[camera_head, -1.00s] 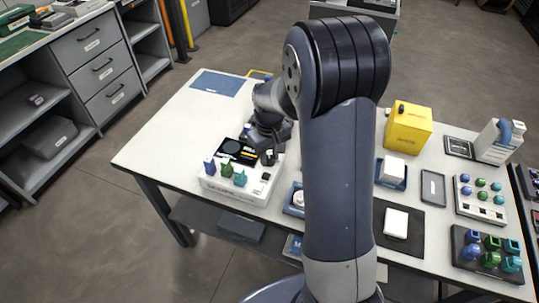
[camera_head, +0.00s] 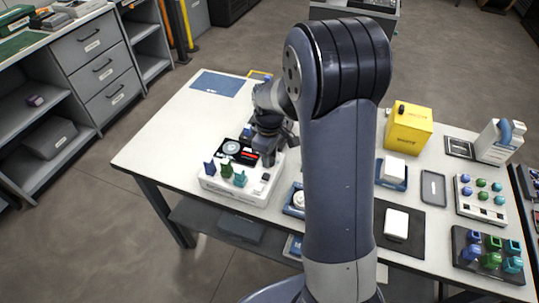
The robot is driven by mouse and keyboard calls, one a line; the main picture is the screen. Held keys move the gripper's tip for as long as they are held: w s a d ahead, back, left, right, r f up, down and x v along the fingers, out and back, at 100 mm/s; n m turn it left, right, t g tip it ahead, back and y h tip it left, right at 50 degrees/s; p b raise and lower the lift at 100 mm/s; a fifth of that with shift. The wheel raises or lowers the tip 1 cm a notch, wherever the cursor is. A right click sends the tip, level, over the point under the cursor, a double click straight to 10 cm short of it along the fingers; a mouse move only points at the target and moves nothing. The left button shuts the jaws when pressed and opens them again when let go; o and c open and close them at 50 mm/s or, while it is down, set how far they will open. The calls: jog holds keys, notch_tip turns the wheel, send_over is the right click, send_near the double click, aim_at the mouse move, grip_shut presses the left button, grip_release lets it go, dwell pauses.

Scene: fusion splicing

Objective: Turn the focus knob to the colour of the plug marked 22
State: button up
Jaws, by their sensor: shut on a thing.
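The white splicer box (camera_head: 232,192) stands on the table, left of my arm. Its dark top panel (camera_head: 226,156) shows a pale round display (camera_head: 231,147) and a red bar (camera_head: 250,154). A blue plug (camera_head: 209,168), a green plug (camera_head: 226,168) and a teal plug (camera_head: 240,179) stand along its front. Their markings are too small to read, so I cannot tell which is 22. My gripper (camera_head: 268,158) is down at the box's right rear part, shut on what appears to be the focus knob, which the fingers hide.
To the right stand a yellow box (camera_head: 408,128), a white panel with coloured knobs (camera_head: 466,208) and a dark tray of coloured plugs (camera_head: 459,257). A blue mat (camera_head: 217,83) lies at the far left. The table's left part is clear. My arm hides the middle.

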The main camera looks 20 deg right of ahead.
jog(key=o, duration=0.7)
notch_tip(320, 180, up, 11)
jog(key=shift+f, duration=0.1)
dwell(0.5)
notch_tip(320, 180, down, 11)
jog(key=shift+r, duration=0.1)
dwell(0.4)
jog(key=shift+r, duration=0.15)
